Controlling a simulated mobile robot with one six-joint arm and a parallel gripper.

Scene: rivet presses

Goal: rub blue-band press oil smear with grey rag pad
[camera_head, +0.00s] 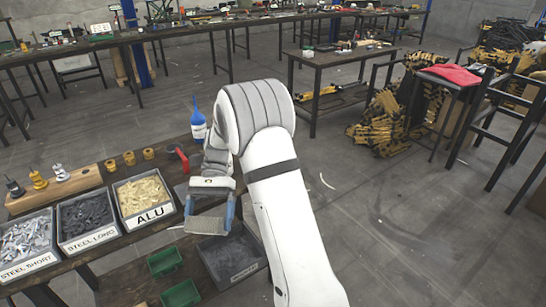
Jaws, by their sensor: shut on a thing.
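My gripper (208,220) points down over the right part of the near workbench, its two blue-tipped fingers on either side of a grey pad. It is shut on this grey rag pad (204,225), which shows as a pale flat piece between the fingers. The pad is just above or behind the rim of a dark bin; I cannot tell whether it touches anything. I cannot make out a blue-banded press or an oil smear; my arm and gripper hide part of the bench. A red handle-like part (182,158) shows left of my wrist.
Bins marked STEEL SHORT (28,243), STEEL LONG (86,217) and ALU (143,195) line the bench's left. A dark bin (232,262) and green trays (164,261) are nearer. A blue bottle (197,122) stands behind. A wooden block (55,188) holds several tools. Floor at right is open.

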